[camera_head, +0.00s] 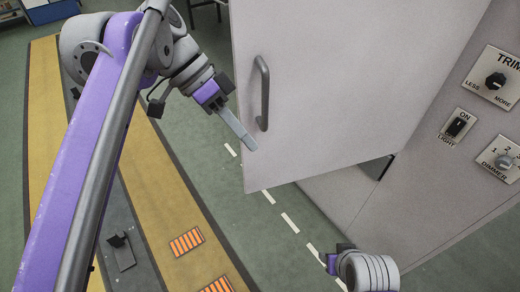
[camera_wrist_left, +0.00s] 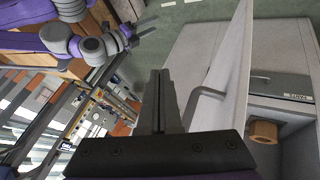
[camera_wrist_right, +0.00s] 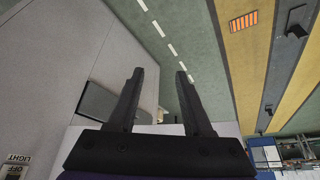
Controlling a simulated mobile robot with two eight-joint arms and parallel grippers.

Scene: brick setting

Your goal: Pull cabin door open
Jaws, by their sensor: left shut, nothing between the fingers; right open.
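The cabin door (camera_head: 325,75) is a pale grey panel with a grey bar handle (camera_head: 263,93) near its left edge. It stands open, swung out from the cabin wall. The left wrist view shows the door (camera_wrist_left: 238,65) nearly edge-on, with the handle (camera_wrist_left: 205,95) on its left face and the cabin interior on its right. My left gripper (camera_head: 246,140) is shut and empty, its tips below and left of the handle, apart from it. My right gripper (camera_head: 330,262) is low in front of the cabin; its fingers (camera_wrist_right: 160,75) are open and empty.
The cabin wall (camera_head: 440,175) at right carries TRIM (camera_head: 495,82), LIGHT (camera_head: 459,125) and DIMMER (camera_head: 503,158) controls. Inside the cabin are a labelled grey unit (camera_wrist_left: 285,83) and a wooden-looking piece (camera_wrist_left: 264,131). Green floor (camera_head: 215,170) with white dashes lies left of the door.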

